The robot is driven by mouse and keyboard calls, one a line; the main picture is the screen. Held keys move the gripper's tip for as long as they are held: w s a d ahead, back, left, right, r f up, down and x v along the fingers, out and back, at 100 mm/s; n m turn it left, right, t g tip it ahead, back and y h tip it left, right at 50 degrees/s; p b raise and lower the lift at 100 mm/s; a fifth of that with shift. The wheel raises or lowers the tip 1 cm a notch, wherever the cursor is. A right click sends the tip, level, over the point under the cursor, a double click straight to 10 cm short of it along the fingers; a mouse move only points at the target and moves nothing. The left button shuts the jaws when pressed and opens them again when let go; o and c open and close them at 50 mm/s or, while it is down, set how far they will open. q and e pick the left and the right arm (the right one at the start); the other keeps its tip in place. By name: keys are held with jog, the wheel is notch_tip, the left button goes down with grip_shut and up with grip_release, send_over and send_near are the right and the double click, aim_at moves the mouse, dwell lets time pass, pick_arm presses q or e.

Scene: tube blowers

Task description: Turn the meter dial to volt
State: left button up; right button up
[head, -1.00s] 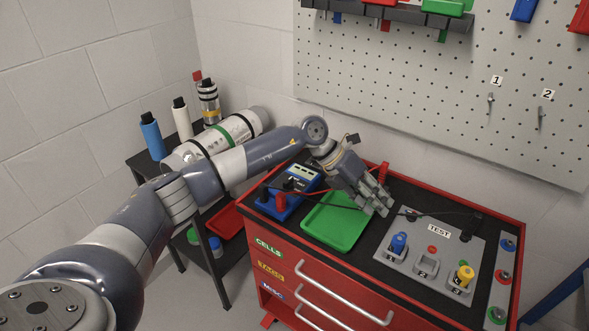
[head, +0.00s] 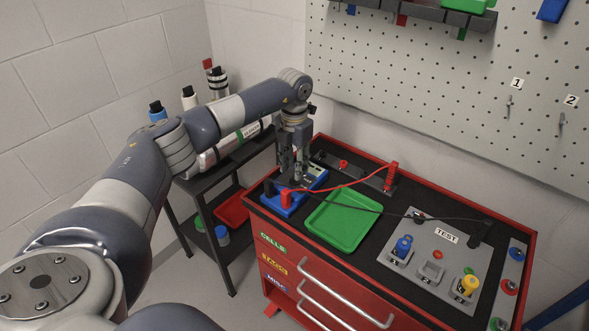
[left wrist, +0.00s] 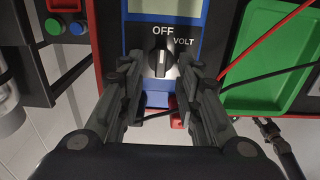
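The blue meter (head: 315,180) lies at the left of the cart top, partly hidden by my left gripper (head: 290,176). In the left wrist view its black round dial (left wrist: 160,63) has an upright white pointer line in line with OFF. The VOLT label (left wrist: 184,42) is at the dial's upper right. My left gripper (left wrist: 159,70) points down over the meter, its fingers open on either side of the dial. I cannot tell whether they touch it. My right gripper is not in view.
A green tray (head: 342,222) lies right of the meter. A red lead (head: 350,184) and a black lead cross above it. The TEST panel (head: 437,262) with blue and yellow cells is farther right. A dark side shelf (head: 198,186) with bottles stands left.

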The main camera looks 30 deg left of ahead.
pick_arm(q)
notch_tip(320, 180, down, 3)
jog(key=shift+d+r, duration=0.1)
jog(key=shift+c, duration=0.6)
grip_shut()
